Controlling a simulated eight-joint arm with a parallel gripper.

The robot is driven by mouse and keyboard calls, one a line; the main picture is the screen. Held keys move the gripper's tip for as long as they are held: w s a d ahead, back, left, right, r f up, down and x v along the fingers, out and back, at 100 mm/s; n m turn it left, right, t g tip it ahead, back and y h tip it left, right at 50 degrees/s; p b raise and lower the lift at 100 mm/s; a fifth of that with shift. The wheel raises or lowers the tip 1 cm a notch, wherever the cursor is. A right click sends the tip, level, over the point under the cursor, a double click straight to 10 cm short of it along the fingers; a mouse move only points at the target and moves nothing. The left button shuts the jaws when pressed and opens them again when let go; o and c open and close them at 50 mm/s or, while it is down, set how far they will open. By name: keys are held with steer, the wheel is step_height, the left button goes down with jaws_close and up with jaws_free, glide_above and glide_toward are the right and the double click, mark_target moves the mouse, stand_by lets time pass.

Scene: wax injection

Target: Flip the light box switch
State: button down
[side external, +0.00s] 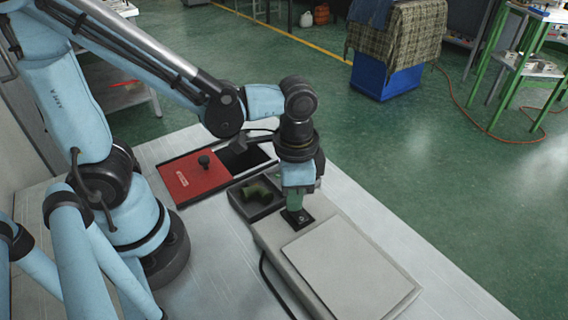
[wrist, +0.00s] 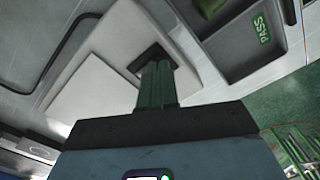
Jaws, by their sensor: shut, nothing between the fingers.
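The light box (side external: 335,255) is a grey slab with a pale flat panel, lying on the table; in the wrist view its panel (wrist: 95,92) is at the left. Its switch sits in a small black plate (side external: 297,216) near the far end of the box, and the plate also shows in the wrist view (wrist: 148,54). My gripper (side external: 293,207) points down at this plate with its green fingers together and nothing between them. The fingertips (wrist: 155,66) cover most of the switch, so its position is hidden. I cannot tell whether they touch it.
A dark tray (side external: 237,205) with a green part (side external: 262,190) stands beside the far end of the light box. In the wrist view a tray marked PASS (wrist: 268,45) is at the upper right. A cable runs along the box's left side.

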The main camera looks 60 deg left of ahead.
steer(key=shift+f, duration=0.2)
steer(key=shift+r, duration=3.5)
steer(key=w+a+r+n+t, duration=0.1)
steer(key=w+a+n+t, duration=0.2)
steer(key=a+n+t, duration=0.3)
steer(key=a+t, duration=0.1)
steer(key=a, duration=0.2)
steer(key=shift+a+r, duration=0.35)
steer(key=shift+a, duration=0.05)
steer(key=shift+d, duration=0.1)
